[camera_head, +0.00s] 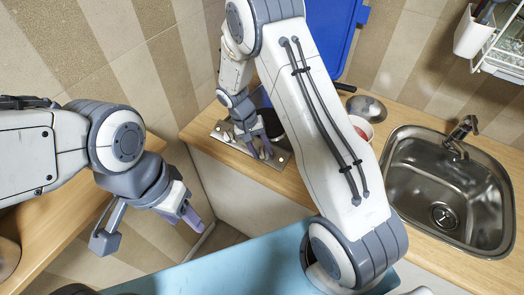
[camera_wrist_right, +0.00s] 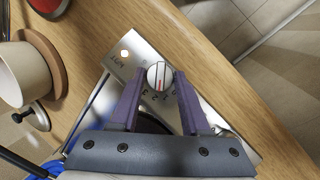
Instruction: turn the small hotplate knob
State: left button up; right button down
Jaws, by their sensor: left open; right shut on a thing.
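The metal hob (camera_head: 222,133) sits on the wooden counter, partly hidden by my right arm. A small lamp (camera_wrist_right: 124,54) glows beside the knob. My left gripper (camera_head: 150,228) is open and empty, away from the hob.
A steel sink (camera_head: 445,205) with a tap (camera_head: 459,137) lies at the right. A steel bowl (camera_head: 367,107) stands behind my right arm. A pale cup (camera_wrist_right: 24,75) stands left of the hob in the wrist view. The counter edge runs close by the hob panel.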

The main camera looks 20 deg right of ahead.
jog(key=n+h, duration=0.1)
jog(key=n+h+b, duration=0.1)
jog(key=n, duration=0.3)
jog(key=shift+a+f+h+b, duration=0.2)
jog(key=shift+a+h+b, duration=0.05)
jog(key=shift+h+b, duration=0.15)
jog(key=shift+s+a+n+t+h+b, duration=0.15)
jog(key=shift+n+h+b, duration=0.3)
jog(key=shift+n, duration=0.65)
jog(key=shift+w+n+t+h+b, duration=0.15)
jog(key=shift+n+h, duration=0.4)
jog(key=shift+n, duration=0.55)
jog(key=shift+s, duration=0.1)
jog(key=shift+c, duration=1.9)
grip_release()
jog(key=shift+r, duration=0.1)
jog(key=b+v, duration=0.2)
jog(key=v, duration=0.8)
